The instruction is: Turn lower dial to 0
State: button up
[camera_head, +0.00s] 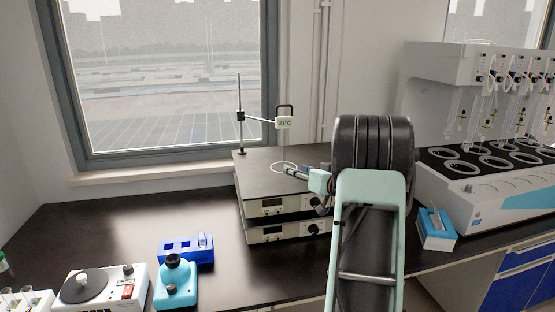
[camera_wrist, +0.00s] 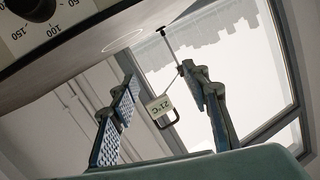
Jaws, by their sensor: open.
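Two hot plates are stacked on the dark bench in the head view. The upper one (camera_head: 255,207) has a dial (camera_head: 316,201) at its right front, and the lower one (camera_head: 262,236) has its own dial (camera_head: 312,229) beneath it. My gripper (camera_head: 302,174) is open and empty, over the right side of the upper plate's top and above both dials. In the wrist view the open fingers (camera_wrist: 160,78) have nothing between them. A dark dial (camera_wrist: 32,8) with numerals shows upside down at the top left, apart from the fingers. It appears to be the upper one. The lower dial's setting is too small to read.
A stand with a 21°C display (camera_head: 284,122) rises behind the plates. A white multi-place distiller (camera_head: 480,200) and a blue-white box (camera_head: 437,231) are at right. A blue rack (camera_head: 184,252), a teal device (camera_head: 176,286) and a white stirrer (camera_head: 103,289) are at front left.

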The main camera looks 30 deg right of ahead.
jog(key=w+a+r+n, duration=0.1)
jog(key=w+a+r, duration=0.2)
jog(key=w+a, duration=0.1)
jog(key=shift+w+n, duration=0.2)
jog(key=shift+n, duration=0.2)
jog(key=shift+r, duration=0.2)
